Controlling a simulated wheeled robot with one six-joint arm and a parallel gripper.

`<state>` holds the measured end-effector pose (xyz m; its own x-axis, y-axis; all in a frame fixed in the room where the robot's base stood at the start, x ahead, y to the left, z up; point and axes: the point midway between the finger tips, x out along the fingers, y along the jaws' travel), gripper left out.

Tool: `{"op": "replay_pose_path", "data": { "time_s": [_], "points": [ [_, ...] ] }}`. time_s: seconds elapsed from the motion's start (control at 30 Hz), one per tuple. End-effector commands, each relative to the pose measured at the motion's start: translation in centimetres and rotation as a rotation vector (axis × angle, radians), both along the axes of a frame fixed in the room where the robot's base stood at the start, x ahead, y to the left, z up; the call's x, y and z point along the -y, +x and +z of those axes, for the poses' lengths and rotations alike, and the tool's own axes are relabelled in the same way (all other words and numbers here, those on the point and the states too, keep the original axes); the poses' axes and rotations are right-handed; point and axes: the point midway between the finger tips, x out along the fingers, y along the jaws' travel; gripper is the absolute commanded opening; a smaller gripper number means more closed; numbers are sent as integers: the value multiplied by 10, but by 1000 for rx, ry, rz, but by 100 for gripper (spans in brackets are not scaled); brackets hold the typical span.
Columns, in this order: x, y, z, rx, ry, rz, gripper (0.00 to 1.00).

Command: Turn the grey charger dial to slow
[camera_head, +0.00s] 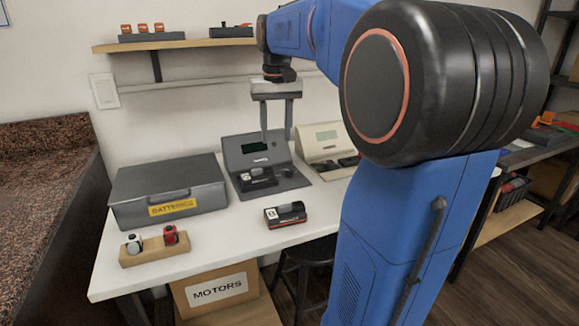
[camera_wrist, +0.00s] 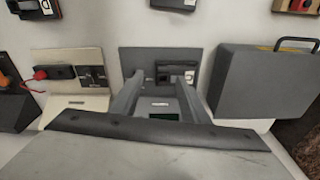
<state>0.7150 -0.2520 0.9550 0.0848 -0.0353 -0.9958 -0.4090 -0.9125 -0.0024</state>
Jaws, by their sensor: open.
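The grey charger (camera_head: 233,156) stands on the white table, with a dark green screen on its raised back panel. It also shows in the wrist view (camera_wrist: 136,58). A black battery pack (camera_head: 259,180) sits in its lower part. The dial is too small to make out surely, so its setting cannot be read. My gripper (camera_head: 276,138) is open and empty, fingers pointing down at the charger's back panel. In the wrist view its two fingers (camera_wrist: 163,78) frame the charger. I cannot tell whether either finger touches it.
A cream charger (camera_head: 318,134) stands close to the right. A grey batteries box (camera_head: 131,184) is at the left. A loose battery (camera_head: 286,213) lies in front. A wooden block (camera_head: 154,253) holds white and red pieces. A shelf (camera_head: 185,43) hangs behind on the wall.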

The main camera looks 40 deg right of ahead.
Motion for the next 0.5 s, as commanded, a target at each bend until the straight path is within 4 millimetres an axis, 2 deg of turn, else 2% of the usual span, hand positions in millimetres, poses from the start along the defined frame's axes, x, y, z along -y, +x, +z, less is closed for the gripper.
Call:
{"op": "replay_pose_path", "data": {
  "time_s": [0.03, 0.2, 0.33, 0.5],
  "points": [
    [17, 11, 4, -15, 7, -24, 41],
    [59, 35, 13, -56, 26, -83, 41],
    [79, 44, 16, -75, 36, -110, 41],
    [87, 47, 16, -84, 41, -121, 41]
  ]
}}
